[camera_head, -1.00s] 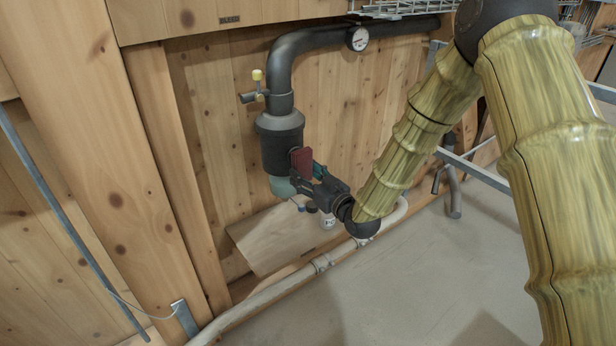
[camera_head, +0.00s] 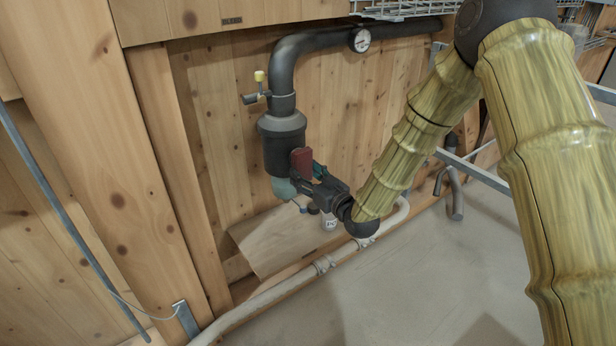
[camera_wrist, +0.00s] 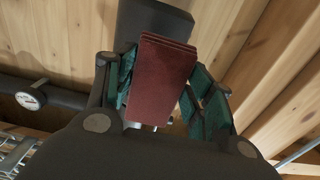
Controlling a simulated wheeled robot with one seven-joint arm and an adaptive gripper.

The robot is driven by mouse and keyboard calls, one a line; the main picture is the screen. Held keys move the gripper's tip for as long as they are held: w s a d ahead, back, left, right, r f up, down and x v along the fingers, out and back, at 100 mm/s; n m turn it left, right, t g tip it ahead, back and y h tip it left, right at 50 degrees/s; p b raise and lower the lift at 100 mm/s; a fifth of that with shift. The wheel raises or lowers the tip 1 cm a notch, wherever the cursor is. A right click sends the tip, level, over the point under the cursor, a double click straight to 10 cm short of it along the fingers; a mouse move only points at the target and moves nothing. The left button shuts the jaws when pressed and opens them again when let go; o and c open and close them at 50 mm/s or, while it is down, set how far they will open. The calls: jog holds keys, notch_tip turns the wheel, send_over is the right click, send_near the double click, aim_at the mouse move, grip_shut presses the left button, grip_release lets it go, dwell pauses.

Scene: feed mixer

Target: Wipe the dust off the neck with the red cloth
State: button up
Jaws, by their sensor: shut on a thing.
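My gripper (camera_head: 312,175) is shut on the red cloth (camera_head: 302,161), a dark red folded pad. In the wrist view the cloth (camera_wrist: 162,72) sits between the green-lined fingers of my gripper (camera_wrist: 165,85). In the head view it is in front of the lower right side of the black cylinder (camera_head: 283,150) on the pipe. I cannot tell whether the cloth touches it. No dust can be made out at this size.
A black pipe (camera_head: 283,75) with a yellow-capped valve (camera_head: 259,77) and a round gauge (camera_head: 360,40) runs above.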

jog(key=shift+w+a, duration=0.3)
jog(key=shift+w, duration=0.15)
dwell(0.3)
jog(key=shift+d, duration=0.1)
jog(key=w+d, duration=0.2)
jog(key=d, duration=0.1)
jog(key=shift+w, duration=0.2)
dwell(0.3)
jog(key=shift+s+a, duration=0.1)
jog(key=shift+s+a+r, duration=0.1)
jog(key=shift+s+a, duration=0.4)
jog(key=shift+a, duration=0.4)
jog(key=shift+s+a+r, duration=0.1)
jog(key=shift+s+a, duration=0.4)
jog(key=shift+a, duration=0.35)
jog(key=shift+c, duration=0.3)
